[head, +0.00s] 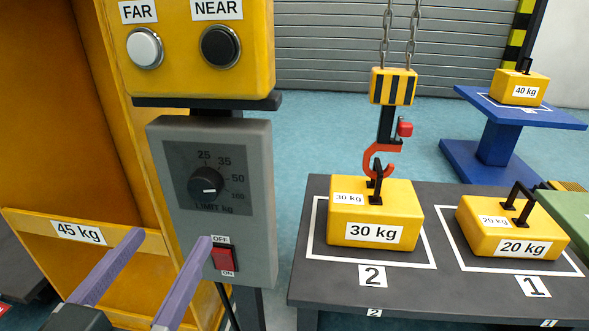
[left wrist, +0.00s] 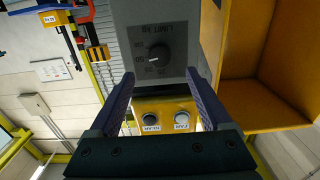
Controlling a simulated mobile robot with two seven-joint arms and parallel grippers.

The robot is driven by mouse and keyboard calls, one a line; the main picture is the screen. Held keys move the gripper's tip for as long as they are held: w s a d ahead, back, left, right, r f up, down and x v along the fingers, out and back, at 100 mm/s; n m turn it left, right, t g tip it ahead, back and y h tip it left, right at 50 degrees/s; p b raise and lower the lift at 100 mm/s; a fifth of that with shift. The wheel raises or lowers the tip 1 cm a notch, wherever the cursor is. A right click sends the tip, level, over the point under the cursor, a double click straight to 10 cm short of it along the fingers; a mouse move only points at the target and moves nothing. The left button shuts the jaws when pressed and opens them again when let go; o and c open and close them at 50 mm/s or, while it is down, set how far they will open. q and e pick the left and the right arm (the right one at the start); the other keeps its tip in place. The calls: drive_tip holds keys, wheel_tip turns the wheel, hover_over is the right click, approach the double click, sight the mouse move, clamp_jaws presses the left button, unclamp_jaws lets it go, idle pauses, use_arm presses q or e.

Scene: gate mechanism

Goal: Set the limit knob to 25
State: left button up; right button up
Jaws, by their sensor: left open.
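The limit knob (head: 205,184) is a black round knob on the grey limit box (head: 262,210), with 25, 35, 50 and 100 printed around it. Its white mark is small; it seems to point towards the right side of the dial, but I cannot read the exact value. In the left wrist view the knob (left wrist: 158,55) appears upside down, just beyond the fingertips. My left gripper (head: 170,236) is open, its purple fingers apart, in front of the box and below the knob, not around it. It also shows in the left wrist view (left wrist: 160,76). My right gripper is not in view.
A red OFF/ON switch (head: 223,259) is on the box close to one finger. A yellow panel with FAR (head: 145,47) and NEAR (head: 220,46) buttons is above. A hook (head: 380,160) hangs at the 30 kg weight (head: 375,215) on the dark table (head: 335,283) at right.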

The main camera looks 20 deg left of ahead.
sight(201, 193)
use_arm(q)
drive_tip(key=b+x, duration=0.1)
drive_tip(key=x, duration=0.8)
drive_tip(key=shift+r+b, duration=0.1)
drive_tip(key=shift+b, duration=0.3)
drive_tip(key=shift+c, duration=0.3)
clamp_jaws()
